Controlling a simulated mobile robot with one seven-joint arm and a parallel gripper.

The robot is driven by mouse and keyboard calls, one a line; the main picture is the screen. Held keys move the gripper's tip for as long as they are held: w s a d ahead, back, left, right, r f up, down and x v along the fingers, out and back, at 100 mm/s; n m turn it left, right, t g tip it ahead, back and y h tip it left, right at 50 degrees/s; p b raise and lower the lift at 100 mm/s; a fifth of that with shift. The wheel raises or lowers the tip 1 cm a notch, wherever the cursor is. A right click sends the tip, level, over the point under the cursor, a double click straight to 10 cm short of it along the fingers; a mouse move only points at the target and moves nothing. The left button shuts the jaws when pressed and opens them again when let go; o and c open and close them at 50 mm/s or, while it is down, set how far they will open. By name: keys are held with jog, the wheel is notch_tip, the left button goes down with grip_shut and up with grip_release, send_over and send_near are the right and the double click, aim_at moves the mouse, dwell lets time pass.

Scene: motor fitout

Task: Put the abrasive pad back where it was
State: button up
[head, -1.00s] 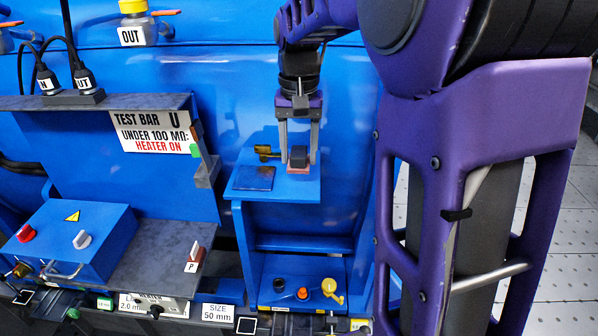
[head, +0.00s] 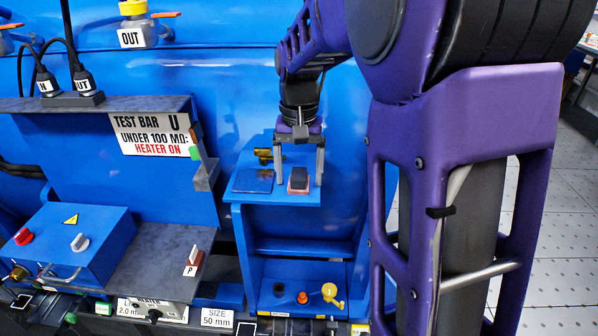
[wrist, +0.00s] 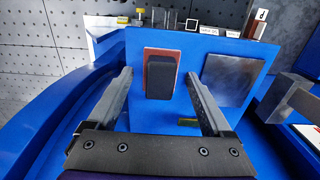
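The abrasive pad is a dark block on a reddish base (head: 299,181), lying flat on the blue shelf (head: 300,198). It also shows in the wrist view (wrist: 160,75), with a strip of red along its left and top edges. My gripper (head: 298,172) is open above the shelf, with one finger on each side of the pad. In the wrist view the fingers of my gripper (wrist: 160,78) stand apart from the pad, with a gap on both sides.
A flat grey plate (head: 253,181) lies on the shelf left of the pad, with a brass fitting (head: 264,153) behind it. A lower blue shelf (head: 265,290) holds small parts, including a yellow one (head: 331,293). A grey bracket (head: 206,174) stands to the left.

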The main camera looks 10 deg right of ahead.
aim_at(299, 172)
notch_tip(299, 172, up, 12)
jog(key=p, duration=0.2)
jog(key=shift+r, duration=0.15)
dwell(0.4)
